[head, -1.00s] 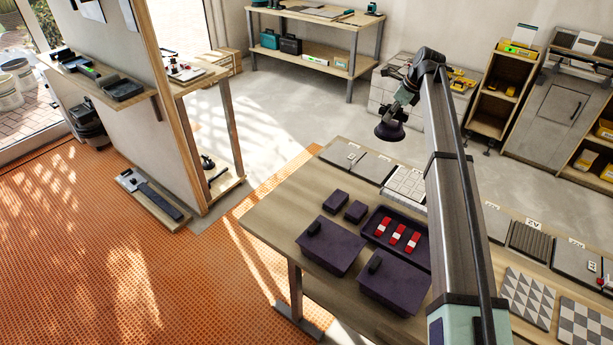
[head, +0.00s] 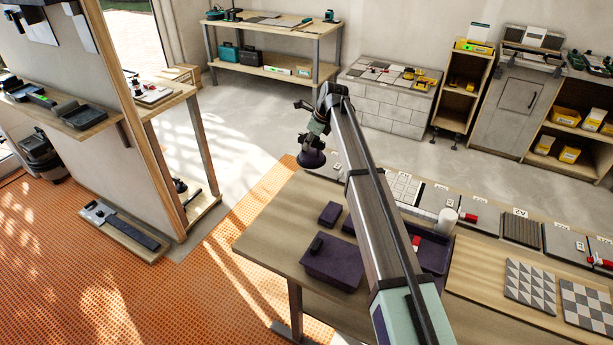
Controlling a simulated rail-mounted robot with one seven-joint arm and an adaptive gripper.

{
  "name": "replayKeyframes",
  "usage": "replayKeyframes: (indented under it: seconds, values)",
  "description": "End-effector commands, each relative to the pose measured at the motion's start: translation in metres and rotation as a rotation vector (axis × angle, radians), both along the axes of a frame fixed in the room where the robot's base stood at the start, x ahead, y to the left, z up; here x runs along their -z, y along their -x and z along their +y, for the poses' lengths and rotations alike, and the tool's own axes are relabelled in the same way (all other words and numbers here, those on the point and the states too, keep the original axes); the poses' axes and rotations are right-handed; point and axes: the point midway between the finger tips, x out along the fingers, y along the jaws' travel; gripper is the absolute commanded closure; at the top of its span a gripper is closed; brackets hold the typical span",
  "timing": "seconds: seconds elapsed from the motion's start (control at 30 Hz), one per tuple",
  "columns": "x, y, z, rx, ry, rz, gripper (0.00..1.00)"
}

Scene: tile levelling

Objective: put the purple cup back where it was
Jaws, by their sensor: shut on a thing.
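The purple cup (head: 311,159), a dark suction cup with a wide round foot, hangs upright below my gripper (head: 313,141). My gripper is shut on its upper part; the fingers are small and hard to make out. In the picture, the cup is beyond the far left corner of the wooden workbench (head: 268,240), with floor behind it. I cannot tell its exact height.
Purple boxes (head: 332,264) and a purple tray (head: 436,258), partly hidden by my arm, are on the bench. Tile samples (head: 522,229) line its back edge, with a white cylinder (head: 447,221) near them. The bench's left end is clear.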

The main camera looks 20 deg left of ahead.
Motion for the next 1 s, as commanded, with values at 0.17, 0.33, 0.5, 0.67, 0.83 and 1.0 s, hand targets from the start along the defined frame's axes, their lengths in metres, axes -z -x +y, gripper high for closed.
replayKeyframes:
  seconds: [0.17,0.33,0.5,0.67,0.83,1.0]
  values:
    - [0.041,0.001,0.0,0.0,0.0,0.003,1.0]
    - [0.078,0.001,0.0,-0.001,0.0,0.003,1.0]
    - [0.099,0.0,0.001,-0.001,-0.001,0.002,1.0]
    - [0.107,0.0,0.001,-0.001,-0.002,0.0,1.0]
    - [0.124,0.0,0.001,-0.001,0.0,0.002,1.0]
    - [0.145,0.0,0.001,-0.001,-0.001,0.0,1.0]
